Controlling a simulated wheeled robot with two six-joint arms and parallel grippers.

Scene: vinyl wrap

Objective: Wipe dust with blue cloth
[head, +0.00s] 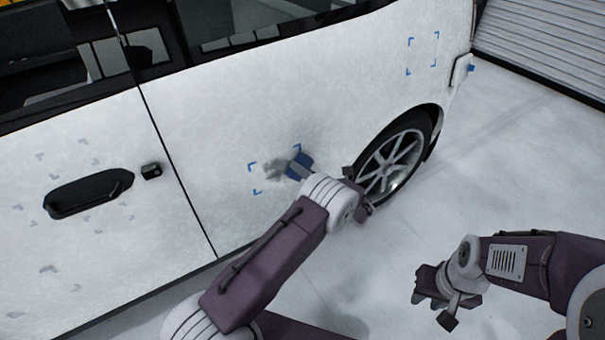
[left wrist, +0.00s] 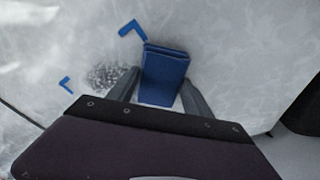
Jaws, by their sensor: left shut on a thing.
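The blue cloth (head: 299,166) is at the white car panel (head: 230,110), inside an area marked by blue corner brackets. In the left wrist view the cloth (left wrist: 165,68) is a folded blue block between the two fingers of my left gripper (left wrist: 160,88), which is shut on it. A grey dust patch (head: 275,171) lies on the panel just left of the cloth. The dust also shows in the left wrist view (left wrist: 106,76). I cannot tell whether the cloth touches the panel. My right gripper (head: 432,300) is away from the car over the floor, and its fingers are unclear.
A black door handle (head: 90,193) is on the panel at the left. The rear wheel (head: 393,163) is close to the right of my left gripper. Another blue-bracketed area (head: 423,54) is at the upper right. The pale floor (head: 510,150) at the right is clear.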

